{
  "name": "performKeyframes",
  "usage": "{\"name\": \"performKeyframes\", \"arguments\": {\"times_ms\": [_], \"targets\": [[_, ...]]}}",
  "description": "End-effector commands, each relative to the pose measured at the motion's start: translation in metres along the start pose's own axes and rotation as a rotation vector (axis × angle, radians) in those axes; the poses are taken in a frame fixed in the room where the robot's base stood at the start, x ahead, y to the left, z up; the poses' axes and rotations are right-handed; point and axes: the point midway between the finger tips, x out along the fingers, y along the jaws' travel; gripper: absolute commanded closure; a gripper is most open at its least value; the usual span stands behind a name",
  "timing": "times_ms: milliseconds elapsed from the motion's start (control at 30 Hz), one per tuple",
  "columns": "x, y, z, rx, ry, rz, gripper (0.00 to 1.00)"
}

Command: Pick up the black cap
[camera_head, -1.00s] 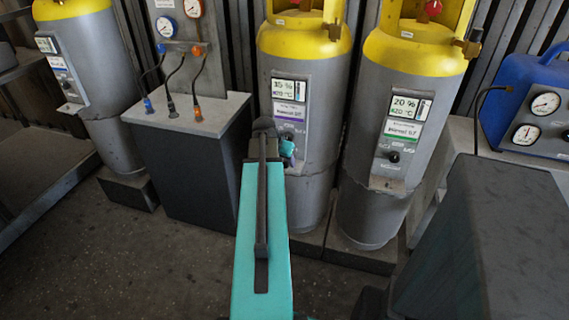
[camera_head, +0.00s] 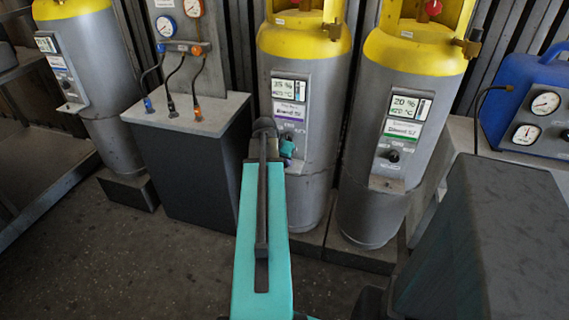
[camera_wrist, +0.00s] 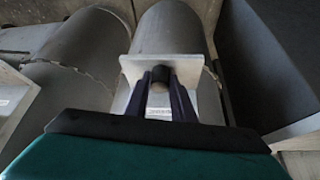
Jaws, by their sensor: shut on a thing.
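The black cap (camera_wrist: 160,74) is a small dark round piece at the front of a pale panel plate (camera_wrist: 132,68) in the wrist view. My gripper (camera_wrist: 160,80) has its two dark blue fingers on either side of the cap and is shut on it. A paler, brownish round part shows just below the cap between the fingers. In the head view my teal arm reaches to the panel of the middle grey cylinder (camera_head: 305,100) with a yellow top.
The right cylinder (camera_head: 410,80) has a similar panel with a black knob (camera_head: 393,156). A grey cabinet (camera_head: 195,165) with gauges and hoses stands left. A blue gauge case (camera_head: 530,105) sits on a bench at right. Open floor (camera_head: 150,260) lies at lower left.

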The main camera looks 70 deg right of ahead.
Motion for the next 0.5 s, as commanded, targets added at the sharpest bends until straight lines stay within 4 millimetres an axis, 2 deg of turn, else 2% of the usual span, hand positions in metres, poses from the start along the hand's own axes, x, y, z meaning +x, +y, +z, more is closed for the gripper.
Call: {"name": "performKeyframes", "arguments": {"times_ms": [267, 500], "targets": [[-0.002, 0.0, -0.001, 0.0, 0.001, 0.0, 0.99], [-0.012, -0.001, -0.007, 0.0, 0.002, -0.001, 0.99]]}}
